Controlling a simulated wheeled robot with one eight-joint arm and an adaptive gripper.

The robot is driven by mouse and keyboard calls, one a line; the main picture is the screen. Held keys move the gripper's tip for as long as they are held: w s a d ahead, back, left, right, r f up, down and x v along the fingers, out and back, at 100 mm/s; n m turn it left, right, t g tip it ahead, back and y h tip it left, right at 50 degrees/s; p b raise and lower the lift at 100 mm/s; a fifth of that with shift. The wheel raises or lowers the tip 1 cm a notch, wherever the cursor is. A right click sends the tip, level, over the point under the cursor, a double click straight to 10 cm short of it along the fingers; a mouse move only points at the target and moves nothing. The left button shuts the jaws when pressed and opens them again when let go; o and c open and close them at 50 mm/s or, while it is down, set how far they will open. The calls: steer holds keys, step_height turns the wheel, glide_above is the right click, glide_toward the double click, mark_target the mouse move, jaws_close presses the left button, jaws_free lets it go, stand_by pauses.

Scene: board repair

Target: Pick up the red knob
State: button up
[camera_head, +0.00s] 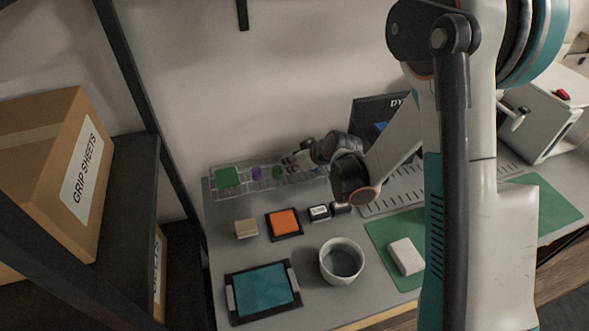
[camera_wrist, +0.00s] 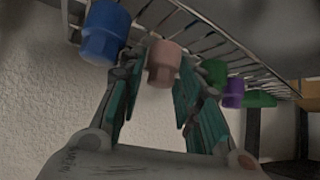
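No plainly red knob shows. A pale pinkish knob (camera_wrist: 163,60) is the nearest to red, on a wire rack (camera_wrist: 225,42) in the wrist view. My gripper (camera_wrist: 160,72) is open, its teal-padded fingers on either side of the pinkish knob. I cannot tell whether they touch it. A blue knob (camera_wrist: 104,32) stands to its left; a green knob (camera_wrist: 214,72) and a purple knob (camera_wrist: 233,92) are to its right. In the head view my gripper (camera_head: 289,160) is over the rack (camera_head: 240,190) and hides the pinkish knob.
A green block (camera_head: 228,177) sits at the rack's left end, near the purple knob (camera_head: 256,173). In front are an orange pad (camera_head: 284,222), a tan block (camera_head: 246,229), a bowl (camera_head: 341,274) and a teal tray (camera_head: 262,290). A wall stands close behind.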

steer(key=c, duration=0.5)
steer(key=shift+r, duration=0.1)
steer(key=shift+c, duration=0.2)
